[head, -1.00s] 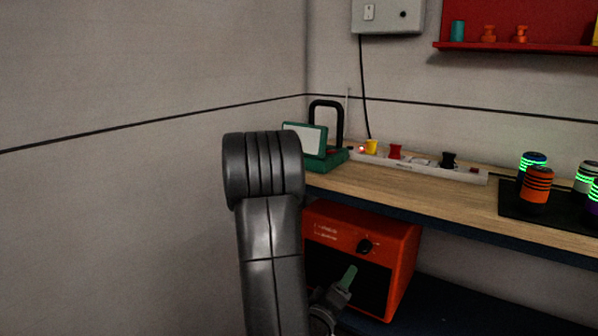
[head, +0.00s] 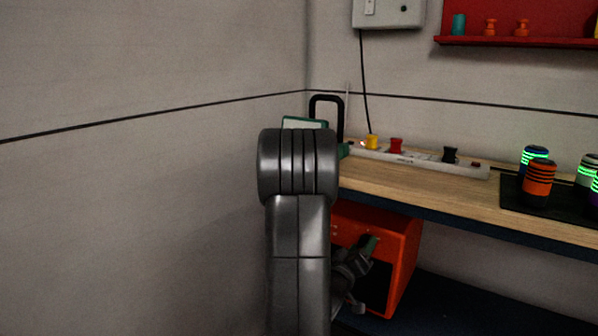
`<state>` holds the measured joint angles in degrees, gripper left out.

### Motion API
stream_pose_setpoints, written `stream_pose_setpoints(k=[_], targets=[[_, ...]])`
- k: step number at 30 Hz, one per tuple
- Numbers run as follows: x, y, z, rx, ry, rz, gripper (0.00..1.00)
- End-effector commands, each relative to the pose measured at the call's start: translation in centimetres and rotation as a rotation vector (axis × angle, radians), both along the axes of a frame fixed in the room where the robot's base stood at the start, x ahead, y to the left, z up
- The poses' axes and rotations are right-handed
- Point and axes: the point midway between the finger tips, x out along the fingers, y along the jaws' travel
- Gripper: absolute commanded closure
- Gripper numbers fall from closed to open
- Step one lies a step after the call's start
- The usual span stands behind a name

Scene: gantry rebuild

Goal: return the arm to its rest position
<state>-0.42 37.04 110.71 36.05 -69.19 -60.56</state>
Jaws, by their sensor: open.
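My dark grey arm rises from the bottom edge in the head view, its thick ribbed joint standing in front of the bench's left end. My gripper (head: 360,268) shows partly to the right of the arm, low in front of the orange box (head: 403,245). One green-tipped finger shows; the rest is dark and partly hidden behind my arm. It is open, and I see nothing held in it.
A wooden bench (head: 430,195) runs right, with a power strip (head: 430,165), a green device (head: 303,123) partly behind my arm, and striped cans (head: 538,183) on a black mat. A dark lower shelf (head: 450,308) holds the orange box.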

Motion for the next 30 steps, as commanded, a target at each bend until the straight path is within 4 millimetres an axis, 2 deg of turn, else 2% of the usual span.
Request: stream_pose_setpoints(k=[30], targets=[[0.1,0.18,0.04,0.838,-0.565,0.0,0.46]])
